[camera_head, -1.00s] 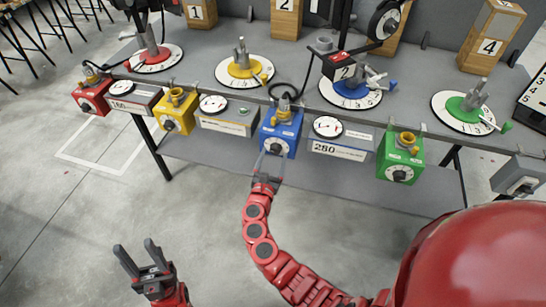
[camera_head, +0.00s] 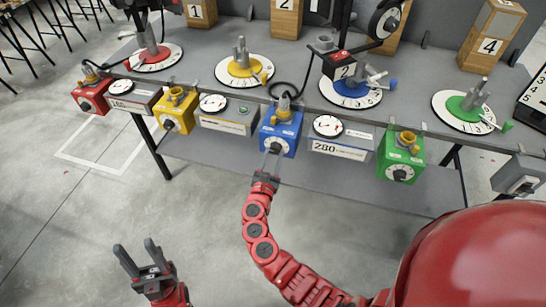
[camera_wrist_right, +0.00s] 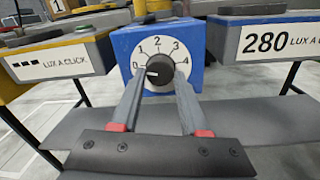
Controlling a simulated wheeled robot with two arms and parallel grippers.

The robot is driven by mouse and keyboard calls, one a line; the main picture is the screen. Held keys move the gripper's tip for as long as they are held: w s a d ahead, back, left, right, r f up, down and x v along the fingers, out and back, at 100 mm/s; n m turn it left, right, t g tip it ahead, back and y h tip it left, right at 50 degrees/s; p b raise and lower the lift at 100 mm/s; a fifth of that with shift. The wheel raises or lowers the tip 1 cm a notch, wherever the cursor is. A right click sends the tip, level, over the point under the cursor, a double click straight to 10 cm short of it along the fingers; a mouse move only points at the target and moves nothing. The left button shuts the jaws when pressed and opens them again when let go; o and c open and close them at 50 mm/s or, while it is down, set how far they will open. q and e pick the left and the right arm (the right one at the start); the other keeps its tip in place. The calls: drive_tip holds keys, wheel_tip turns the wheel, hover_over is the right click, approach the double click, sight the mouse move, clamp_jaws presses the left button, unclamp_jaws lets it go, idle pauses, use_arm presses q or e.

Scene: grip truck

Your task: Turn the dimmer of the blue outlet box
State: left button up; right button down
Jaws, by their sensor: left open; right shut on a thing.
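The blue outlet box (camera_head: 281,129) hangs at the front edge of the table, in the middle of the row. Its black dimmer knob (camera_wrist_right: 160,69) sits on a white dial numbered 0 to 4, and the knob's white mark points left, near the 0. My right gripper (camera_wrist_right: 160,84) is shut on the knob, one finger on each side. In the head view my right gripper (camera_head: 271,160) reaches up to the blue box from below and its fingers partly cover the dial. My left gripper (camera_head: 139,257) is open and empty, low at the left, away from the table.
Red (camera_head: 94,97), yellow (camera_head: 174,112) and green (camera_head: 400,158) outlet boxes hang along the same edge. Meter boxes, one reading 280 (camera_head: 341,148), flank the blue box closely. A grey lower shelf (camera_head: 340,188) lies below the boxes.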

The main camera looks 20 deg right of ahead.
drive_tip(key=shift+f+m+b, duration=0.2)
drive_tip(key=shift+m+b, duration=0.3)
drive_tip(key=shift+b, duration=0.05)
drive_tip(key=m+h+b, duration=0.1)
drive_tip(key=m+b, duration=1.1)
drive_tip(key=b, duration=0.2)
drive_tip(key=shift+a+f, duration=0.1)
drive_tip(key=shift+m+b, duration=1)
drive_tip(key=shift+r+m+b, duration=0.3)
drive_tip(key=shift+m+b, duration=0.15)
drive_tip(key=shift+m, duration=0.05)
drive_tip(key=shift+c, duration=2.1)
unclamp_jaws()
drive_tip(key=shift+a, duration=0.1)
